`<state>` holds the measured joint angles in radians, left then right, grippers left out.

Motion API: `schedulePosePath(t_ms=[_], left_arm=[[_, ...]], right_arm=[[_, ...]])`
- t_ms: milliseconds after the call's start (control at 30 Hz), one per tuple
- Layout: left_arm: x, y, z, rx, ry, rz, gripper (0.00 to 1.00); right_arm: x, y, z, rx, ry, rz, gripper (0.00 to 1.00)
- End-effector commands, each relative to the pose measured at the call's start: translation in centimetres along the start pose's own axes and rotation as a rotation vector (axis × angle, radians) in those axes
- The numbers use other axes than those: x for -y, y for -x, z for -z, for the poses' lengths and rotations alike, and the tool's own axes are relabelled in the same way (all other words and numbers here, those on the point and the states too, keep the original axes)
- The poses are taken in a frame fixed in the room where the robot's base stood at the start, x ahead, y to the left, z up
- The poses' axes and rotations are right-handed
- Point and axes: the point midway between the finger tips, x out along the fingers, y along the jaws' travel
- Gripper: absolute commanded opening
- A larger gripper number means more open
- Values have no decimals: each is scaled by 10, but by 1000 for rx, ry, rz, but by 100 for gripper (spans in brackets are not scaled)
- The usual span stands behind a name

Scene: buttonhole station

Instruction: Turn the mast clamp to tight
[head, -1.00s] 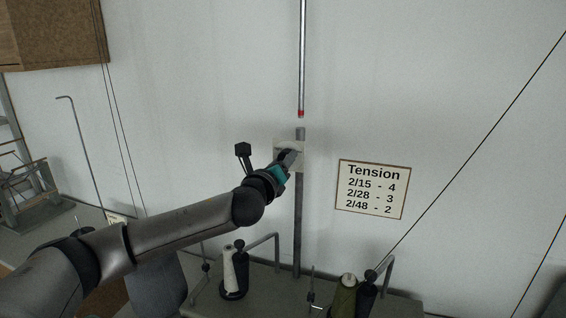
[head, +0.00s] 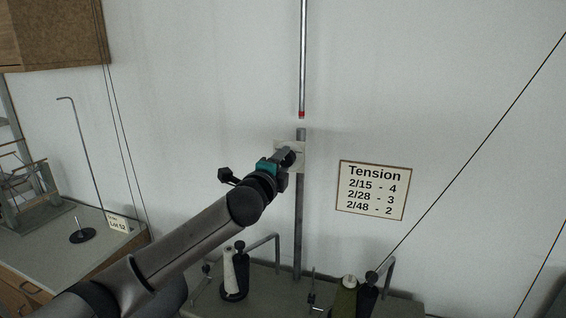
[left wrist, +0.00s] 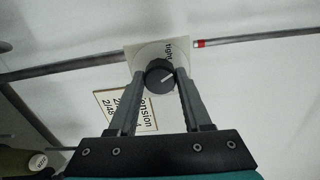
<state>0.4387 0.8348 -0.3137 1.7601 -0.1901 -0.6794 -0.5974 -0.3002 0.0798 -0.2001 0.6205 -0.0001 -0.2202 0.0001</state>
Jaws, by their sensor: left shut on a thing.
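The mast clamp is a round dark knob (left wrist: 158,77) with a white pointer line, on a pale plate (left wrist: 141,54) marked "tight". The pointer slants up and right in the left wrist view; I cannot tell whether it lines up with the mark. My left gripper (left wrist: 160,80) is shut on the knob, one finger on each side. In the head view the left gripper (head: 284,160) is at the plate (head: 299,147) and hides most of the knob. The clamp sits on the grey mast (head: 299,225). The right gripper is not in view.
A thin rod (head: 302,60) with a red tip hangs above the mast top, with a small gap between. A Tension sign (head: 372,190) is on the wall to the right. A white cone (head: 241,271) and an olive cone (head: 345,296) stand below on the table.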

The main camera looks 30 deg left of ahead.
Motion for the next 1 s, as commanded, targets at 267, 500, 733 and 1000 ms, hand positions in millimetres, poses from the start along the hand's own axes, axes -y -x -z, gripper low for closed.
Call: schedulePosePath(t_ms=[267,500,733,1000], left_arm=[[-1,0,0,-2,252,-1,0],[-1,0,0,-5,419,-1,0],[-1,0,0,-6,512,0,0],[-1,0,0,-7,552,0,0]], right_arm=[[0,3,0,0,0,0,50],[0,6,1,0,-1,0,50],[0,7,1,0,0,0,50],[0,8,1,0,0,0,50]])
